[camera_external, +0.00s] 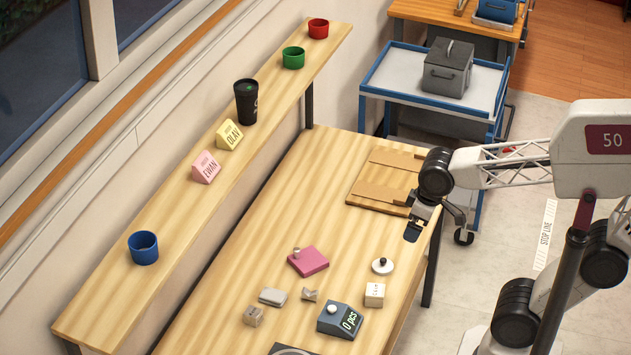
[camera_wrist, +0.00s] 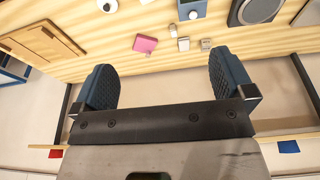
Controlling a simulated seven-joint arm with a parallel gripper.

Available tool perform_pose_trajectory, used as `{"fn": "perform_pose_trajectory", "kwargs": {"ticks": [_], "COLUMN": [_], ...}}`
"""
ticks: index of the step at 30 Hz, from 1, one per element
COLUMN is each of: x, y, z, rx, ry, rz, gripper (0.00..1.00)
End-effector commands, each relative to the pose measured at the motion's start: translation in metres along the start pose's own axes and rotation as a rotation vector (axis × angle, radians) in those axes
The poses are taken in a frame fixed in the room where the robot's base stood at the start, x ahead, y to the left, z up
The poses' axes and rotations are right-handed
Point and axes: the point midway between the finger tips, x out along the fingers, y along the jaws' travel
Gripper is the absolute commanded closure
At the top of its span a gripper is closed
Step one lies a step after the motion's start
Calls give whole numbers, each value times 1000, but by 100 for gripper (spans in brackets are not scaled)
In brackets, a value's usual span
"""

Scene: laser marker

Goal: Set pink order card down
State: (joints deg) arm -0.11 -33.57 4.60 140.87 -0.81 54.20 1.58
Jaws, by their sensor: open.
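The pink order card (camera_external: 206,168), a small tent-shaped card reading "EWAN", stands on the long wooden shelf along the wall. It is left of the yellow card (camera_external: 229,135) reading "OLAV", with a small gap between them. My gripper (camera_external: 411,232) is far from the card, over the right edge of the wooden table. In the wrist view its two dark blue padded fingers are wide apart, with nothing between them (camera_wrist: 165,78). The pink card cannot be made out in the wrist view.
The shelf also holds a blue cup (camera_external: 143,248), black cup (camera_external: 246,101), green cup (camera_external: 293,58) and red cup (camera_external: 318,28). On the table are a pink block with a knob (camera_external: 308,261), a scale (camera_external: 340,320), several small pieces and a wooden board (camera_external: 372,193).

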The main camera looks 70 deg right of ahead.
Motion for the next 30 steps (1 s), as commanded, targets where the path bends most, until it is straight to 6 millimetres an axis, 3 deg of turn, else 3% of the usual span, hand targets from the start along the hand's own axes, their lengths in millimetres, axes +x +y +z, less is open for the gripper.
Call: {"fn": "perform_pose_trajectory", "kwargs": {"ticks": [15,30], "x": [-48,-67], "y": [-21,-54], "z": [-172,-338], "rx": [-7,-12], "ry": [45,91], "rz": [0,-4], "gripper": [0,0]}}
